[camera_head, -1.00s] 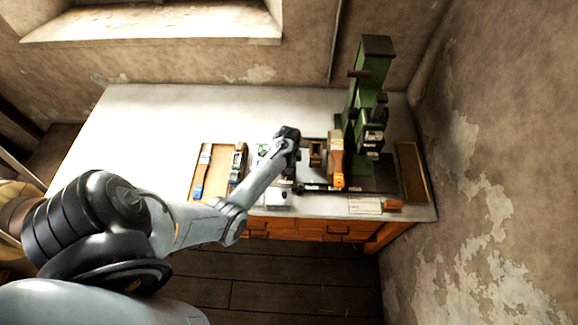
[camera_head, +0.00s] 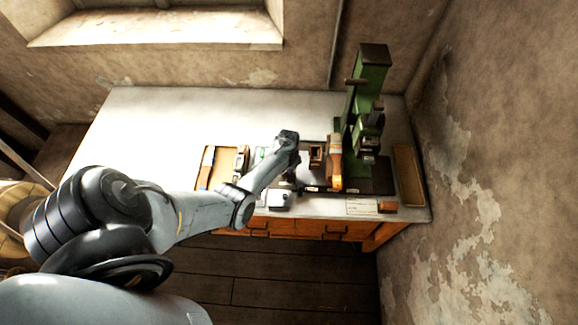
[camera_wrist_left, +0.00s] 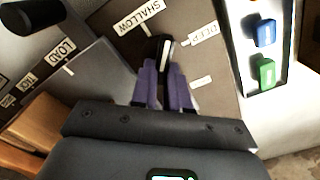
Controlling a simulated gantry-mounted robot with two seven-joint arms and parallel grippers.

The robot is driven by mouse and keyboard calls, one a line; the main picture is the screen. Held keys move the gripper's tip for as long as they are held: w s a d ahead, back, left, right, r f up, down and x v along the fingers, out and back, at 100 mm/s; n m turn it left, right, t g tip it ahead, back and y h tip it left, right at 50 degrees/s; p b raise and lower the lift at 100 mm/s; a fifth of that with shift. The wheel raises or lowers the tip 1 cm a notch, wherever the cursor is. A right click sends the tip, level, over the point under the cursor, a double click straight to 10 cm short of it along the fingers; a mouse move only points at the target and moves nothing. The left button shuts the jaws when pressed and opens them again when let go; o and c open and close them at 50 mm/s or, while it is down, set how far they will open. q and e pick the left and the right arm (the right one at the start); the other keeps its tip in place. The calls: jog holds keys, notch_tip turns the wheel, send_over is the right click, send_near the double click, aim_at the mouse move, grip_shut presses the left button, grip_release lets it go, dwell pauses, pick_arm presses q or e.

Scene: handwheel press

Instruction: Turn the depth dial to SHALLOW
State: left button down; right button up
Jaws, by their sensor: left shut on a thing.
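The depth dial (camera_wrist_left: 163,47) is a small black knob with a pale stripe, in the upper middle of the left wrist view. The SHALLOW label (camera_wrist_left: 139,18) is to its upper left and the DEEP label (camera_wrist_left: 202,33) to its right. The stripe points roughly up the picture, between the two labels. My left gripper (camera_wrist_left: 164,72) is shut on the dial with its purple-grey fingers; they hide the dial's lower part. In the head view my left wrist is over the front middle of the bench, and the dial cannot be made out. My right gripper is not in view.
The green press (camera_head: 371,75) stands at the right of the bench (camera_head: 150,120). An orange-handled tool (camera_head: 336,165) is beside it. The LOAD label (camera_wrist_left: 62,50) is left of the dial. Blue (camera_wrist_left: 264,33) and green (camera_wrist_left: 266,72) pieces lie at the right.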

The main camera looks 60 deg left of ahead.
pick_arm(q)
jog(key=n, duration=0.3)
jog(key=shift+a+r+p, duration=0.1)
jog(key=shift+p, duration=0.2)
jog(key=n, duration=0.3)
jog(key=shift+s+a, duration=0.1)
jog(key=shift+s, duration=0.05)
jog(key=shift+a+n+p, duration=0.1)
jog(key=shift+n+p, duration=0.25)
jog(key=shift+n, duration=0.55)
jog(key=shift+s, duration=0.1)
jog(key=c, duration=1.1)
grip_release()
jog(key=shift+r+p, duration=0.3)
jog(key=shift+r, duration=0.25)
notch_tip(320, 180, up, 10)
jog(key=shift+f+p, duration=0.2)
jog(key=shift+p, duration=0.95)
